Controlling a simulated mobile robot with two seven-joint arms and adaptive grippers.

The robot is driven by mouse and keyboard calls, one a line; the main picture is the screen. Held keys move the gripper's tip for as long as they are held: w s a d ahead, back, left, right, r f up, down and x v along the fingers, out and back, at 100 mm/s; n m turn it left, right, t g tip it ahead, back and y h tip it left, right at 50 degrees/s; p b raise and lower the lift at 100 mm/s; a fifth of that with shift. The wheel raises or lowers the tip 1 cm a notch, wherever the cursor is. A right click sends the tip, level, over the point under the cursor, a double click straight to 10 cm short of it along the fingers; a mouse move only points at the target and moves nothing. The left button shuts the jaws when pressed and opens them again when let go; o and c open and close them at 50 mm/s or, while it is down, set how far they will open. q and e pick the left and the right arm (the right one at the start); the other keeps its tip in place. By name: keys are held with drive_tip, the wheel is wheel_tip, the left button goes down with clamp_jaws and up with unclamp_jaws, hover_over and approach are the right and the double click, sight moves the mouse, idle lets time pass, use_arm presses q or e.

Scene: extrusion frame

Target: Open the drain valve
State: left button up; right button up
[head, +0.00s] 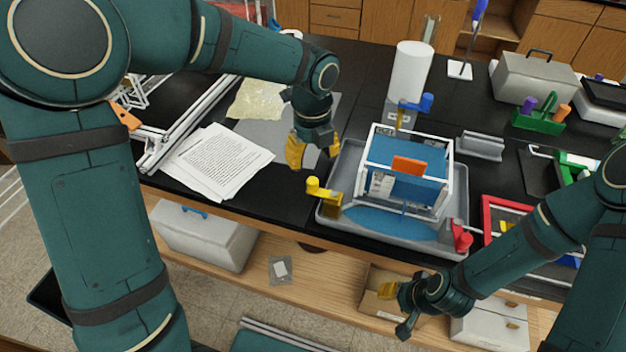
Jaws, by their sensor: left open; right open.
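A grey tray (345,160) on the black bench holds a white-framed unit with blue panels (408,155) and an orange block. Three valve-like fittings show around it: a yellow one (322,192) at the tray's left edge, a red one (461,238) at its front right corner, and a blue one (415,103) behind the unit. I cannot tell which is the drain valve. My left gripper (314,150) is open and empty, pointing down above the bench, up and left of the yellow fitting. My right gripper (393,300) is open, low in front of the bench edge; its fingers are partly hidden.
Papers (218,160) lie left of the tray. A white cylinder (409,72) stands behind it. A grey bracket (482,145), a green caddy (541,118) and a red frame (487,205) are to the right. A cardboard box (375,302) sits on the lower shelf near my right gripper.

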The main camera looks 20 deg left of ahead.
sight(313, 180)
use_arm(q)
wheel_tip(313, 180, down, 8)
drive_tip(key=shift+w+f+b, duration=0.1)
drive_tip(key=shift+f+b, duration=0.15)
drive_tip(key=shift+b, duration=0.35)
drive_tip(key=shift+c, duration=0.4)
clamp_jaws()
